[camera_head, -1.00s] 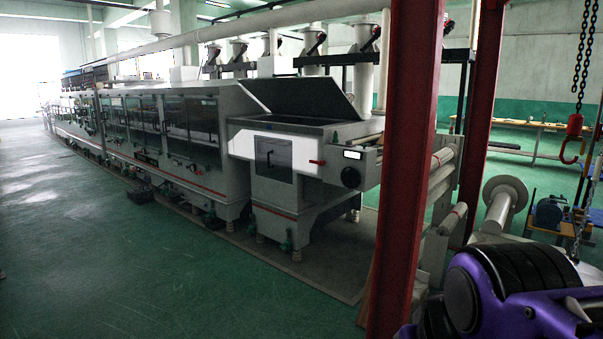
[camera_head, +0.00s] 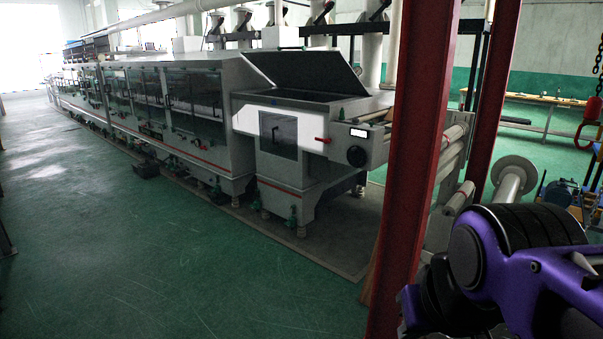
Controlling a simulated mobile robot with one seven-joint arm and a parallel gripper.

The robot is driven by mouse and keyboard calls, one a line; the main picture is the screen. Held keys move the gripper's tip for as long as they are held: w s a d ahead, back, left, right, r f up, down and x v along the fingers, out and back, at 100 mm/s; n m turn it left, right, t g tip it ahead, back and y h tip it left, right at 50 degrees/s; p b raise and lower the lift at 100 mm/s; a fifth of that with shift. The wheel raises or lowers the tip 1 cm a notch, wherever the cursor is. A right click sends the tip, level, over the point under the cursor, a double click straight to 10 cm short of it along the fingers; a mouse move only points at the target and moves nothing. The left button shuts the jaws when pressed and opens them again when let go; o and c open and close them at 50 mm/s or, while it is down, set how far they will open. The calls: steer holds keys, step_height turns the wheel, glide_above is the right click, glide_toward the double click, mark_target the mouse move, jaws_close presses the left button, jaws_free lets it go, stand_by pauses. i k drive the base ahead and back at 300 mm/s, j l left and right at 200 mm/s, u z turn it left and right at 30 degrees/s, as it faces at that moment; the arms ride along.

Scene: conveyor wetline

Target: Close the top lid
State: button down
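The top lid (camera_head: 305,71) is a dark flat panel with a light rim. It stands tilted up and open over the near end of the long grey conveyor machine (camera_head: 288,172). The opening under it shows as a dark recess in the machine's top. My purple and black arm (camera_head: 510,265) shows at the lower right, well apart from the lid and nearer to me. My gripper's fingers are not in the picture.
A red steel column (camera_head: 412,150) stands between my arm and the machine, with a second red column (camera_head: 492,100) behind it. Rollers (camera_head: 455,165) lie at the machine's right end. Green floor (camera_head: 150,265) is clear at the front left.

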mark_target(329, 70)
steer(key=i+u, duration=0.3)
steer(key=i, duration=0.2)
steer(key=i+l+u, duration=0.2)
steer(key=i+u, duration=0.5)
steer(key=i, duration=0.2)
steer(key=i+u, duration=0.4)
steer(key=i, duration=0.15)
steer(key=i+j+z, duration=0.15)
steer(key=i+z, duration=0.35)
steer(key=i, duration=0.6)
steer(key=i+z, duration=0.3)
steer(key=i, duration=0.25)
steer(key=i+z, duration=0.3)
steer(key=i, duration=0.2)
steer(key=i+j+z, duration=0.1)
steer(key=i+z, duration=0.35)
steer(key=i, duration=0.15)
steer(key=i+j+z, duration=0.25)
steer(key=i+z, duration=0.25)
steer(key=i+j+z, duration=0.45)
steer(key=i+j, duration=0.1)
steer(key=i, duration=0.05)
